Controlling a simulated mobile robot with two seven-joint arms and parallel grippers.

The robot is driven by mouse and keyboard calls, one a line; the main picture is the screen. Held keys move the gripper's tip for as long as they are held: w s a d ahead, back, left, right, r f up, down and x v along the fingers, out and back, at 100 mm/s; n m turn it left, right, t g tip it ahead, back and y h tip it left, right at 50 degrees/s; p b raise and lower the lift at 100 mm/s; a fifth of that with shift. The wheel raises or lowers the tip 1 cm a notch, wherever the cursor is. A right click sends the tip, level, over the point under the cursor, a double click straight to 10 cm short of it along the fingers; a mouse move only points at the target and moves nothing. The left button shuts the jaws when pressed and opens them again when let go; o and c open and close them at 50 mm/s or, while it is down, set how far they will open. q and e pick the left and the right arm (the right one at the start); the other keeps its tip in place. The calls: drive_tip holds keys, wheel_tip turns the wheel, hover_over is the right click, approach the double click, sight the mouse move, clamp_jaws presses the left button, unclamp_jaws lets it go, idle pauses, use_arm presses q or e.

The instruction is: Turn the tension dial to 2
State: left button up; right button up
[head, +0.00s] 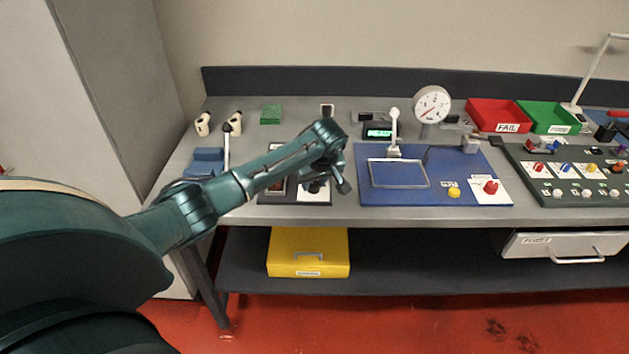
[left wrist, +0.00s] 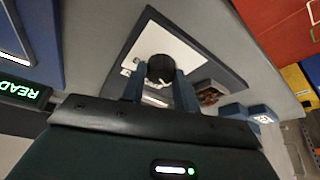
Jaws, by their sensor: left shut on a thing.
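The tension dial (left wrist: 160,67) is a round black knob on a white label plate (left wrist: 182,50) in the left wrist view. The plate is set on a dark panel (left wrist: 143,27). My left gripper (left wrist: 160,82) has one finger on each side of the knob and is shut on it. In the head view my left gripper (head: 328,178) reaches down over the dark panel at the middle left of the bench, and hides most of the dial. The dial's number marks are too small and covered to read. My right gripper is not in view.
Red (head: 485,113) and green (head: 540,114) bins stand behind. Cream pieces (head: 203,124) and a blue block (head: 208,155) are at left.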

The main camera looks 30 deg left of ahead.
use_arm(q)
drive_tip(key=shift+c, duration=0.4)
drive_tip(key=shift+m, duration=0.4)
drive_tip(key=m+h, duration=0.1)
drive_tip(key=m, duration=0.1)
drive_tip(key=m+t, duration=0.1)
drive_tip(key=m, duration=0.1)
drive_tip(key=shift+s+a+m+h, duration=0.1)
drive_tip(key=shift+m+h, duration=0.2)
drive_tip(key=shift+h, duration=0.1)
drive_tip(key=m+h, duration=0.1)
drive_tip(key=m, duration=0.2)
drive_tip(key=m+h, duration=0.1)
drive_tip(key=m, duration=0.2)
drive_tip(key=shift+a+t, duration=0.2)
drive_tip(key=shift+t, duration=0.2)
drive_tip(key=shift+m, duration=0.3)
drive_tip(key=o, duration=1)
drive_tip(key=b+v, duration=0.1)
drive_tip(key=v, duration=1.2)
drive_tip(key=shift+a+r, duration=0.1)
drive_tip(key=shift+a, duration=0.1)
